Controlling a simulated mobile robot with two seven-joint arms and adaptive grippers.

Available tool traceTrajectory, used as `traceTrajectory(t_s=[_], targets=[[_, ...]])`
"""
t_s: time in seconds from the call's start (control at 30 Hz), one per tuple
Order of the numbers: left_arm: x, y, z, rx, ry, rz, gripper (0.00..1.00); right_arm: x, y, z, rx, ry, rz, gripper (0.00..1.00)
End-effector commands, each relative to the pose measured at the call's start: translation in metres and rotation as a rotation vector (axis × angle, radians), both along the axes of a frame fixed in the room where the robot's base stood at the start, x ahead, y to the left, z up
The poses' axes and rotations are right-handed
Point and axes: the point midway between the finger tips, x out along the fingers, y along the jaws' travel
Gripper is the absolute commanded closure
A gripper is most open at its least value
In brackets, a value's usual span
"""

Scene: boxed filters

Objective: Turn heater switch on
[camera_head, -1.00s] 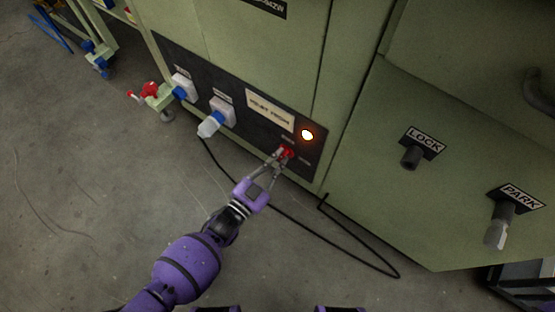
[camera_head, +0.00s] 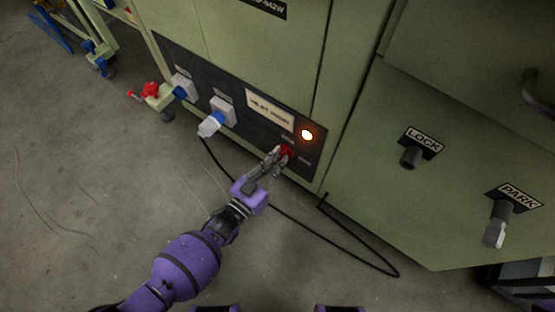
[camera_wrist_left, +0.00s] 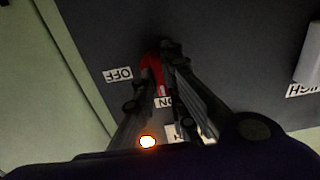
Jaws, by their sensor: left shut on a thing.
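The red heater switch (camera_head: 286,151) sits low on the black panel (camera_head: 262,136) of the green machine. It also shows in the left wrist view (camera_wrist_left: 153,68), between labels reading OFF and ON. My left gripper (camera_head: 281,154) is at the switch, its fingers shut on it and partly covering it. An indicator lamp (camera_head: 306,135) above the switch glows orange; the wrist view shows it too (camera_wrist_left: 147,142). My right gripper is not in view.
A black cable (camera_head: 345,236) runs along the floor below. LOCK (camera_head: 411,157) and PARK (camera_head: 497,229) knobs are at the right.

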Motion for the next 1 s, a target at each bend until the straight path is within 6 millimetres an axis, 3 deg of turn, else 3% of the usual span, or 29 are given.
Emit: traceTrajectory(t_s=[0.07, 0.1, 0.23, 0.63, 1.0], targets=[[-0.001, 0.001, -0.001, -0.001, 0.003, 0.001, 1.0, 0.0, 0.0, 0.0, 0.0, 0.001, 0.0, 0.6], [-0.001, 0.001, -0.001, -0.001, 0.003, 0.001, 0.87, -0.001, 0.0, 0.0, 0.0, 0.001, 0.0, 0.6], [-0.001, 0.0, -0.001, 0.0, 0.003, 0.001, 0.7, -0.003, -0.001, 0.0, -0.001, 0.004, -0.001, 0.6], [-0.006, 0.005, -0.001, 0.001, 0.002, 0.001, 0.7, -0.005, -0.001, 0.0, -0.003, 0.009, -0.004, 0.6], [-0.066, 0.047, -0.001, 0.002, 0.002, 0.0, 0.7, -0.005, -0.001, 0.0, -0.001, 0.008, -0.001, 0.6]])
